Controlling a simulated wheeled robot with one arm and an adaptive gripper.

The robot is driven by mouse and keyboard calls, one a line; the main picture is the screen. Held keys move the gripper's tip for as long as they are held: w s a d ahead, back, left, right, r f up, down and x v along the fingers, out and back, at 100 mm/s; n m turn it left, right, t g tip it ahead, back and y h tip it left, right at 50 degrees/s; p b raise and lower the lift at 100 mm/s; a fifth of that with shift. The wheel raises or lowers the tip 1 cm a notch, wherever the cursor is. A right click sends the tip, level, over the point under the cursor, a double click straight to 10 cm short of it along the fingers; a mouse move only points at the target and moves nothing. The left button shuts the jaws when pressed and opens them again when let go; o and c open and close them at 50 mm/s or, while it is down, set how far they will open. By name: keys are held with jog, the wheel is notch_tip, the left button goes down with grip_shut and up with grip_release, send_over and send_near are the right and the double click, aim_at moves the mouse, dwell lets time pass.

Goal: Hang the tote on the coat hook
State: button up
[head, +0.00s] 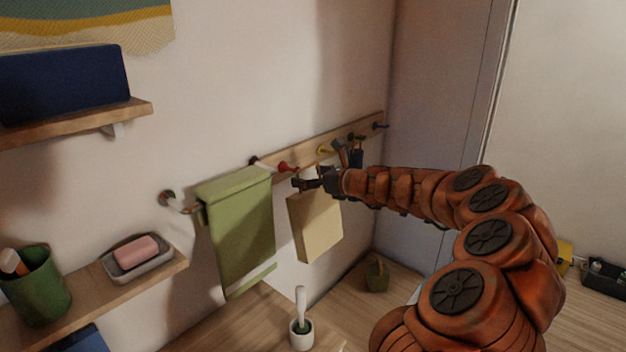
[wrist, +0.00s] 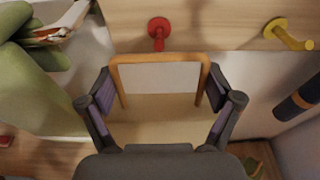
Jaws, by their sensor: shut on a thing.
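The tote is a cream bag (head: 316,226) hanging below my gripper (head: 302,184) in the head view. In the wrist view its tan handle (wrist: 160,58) stands as an arch between my two fingers (wrist: 160,92), which are shut on its sides. The tote's body (wrist: 150,132) is partly hidden by my gripper. A wooden rail (head: 300,160) on the wall carries coloured hooks. The yellow hook (wrist: 288,34) is further right.
A green towel (head: 240,225) hangs on a bar left of the tote. Below stand a white pot with a brush (head: 301,332) and a small green basket (head: 376,275).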

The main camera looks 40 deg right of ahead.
aim_at(293, 169)
jog(key=shift+r+b+x, duration=0.15)
jog(key=shift+b+x, duration=0.2)
jog(key=shift+x, duration=1.05)
jog(key=shift+r+b+x, duration=0.2)
jog(key=shift+b+x, duration=0.15)
jog(key=shift+x, duration=1.1)
jog(key=shift+w+a+f+p, duration=0.15)
jog(key=shift+w+f+p, duration=0.15)
jog(key=shift+w, duration=0.15)
jog(key=shift+f, duration=0.15)
jog(key=o, duration=1.4)
jog(key=v, duration=1.2)
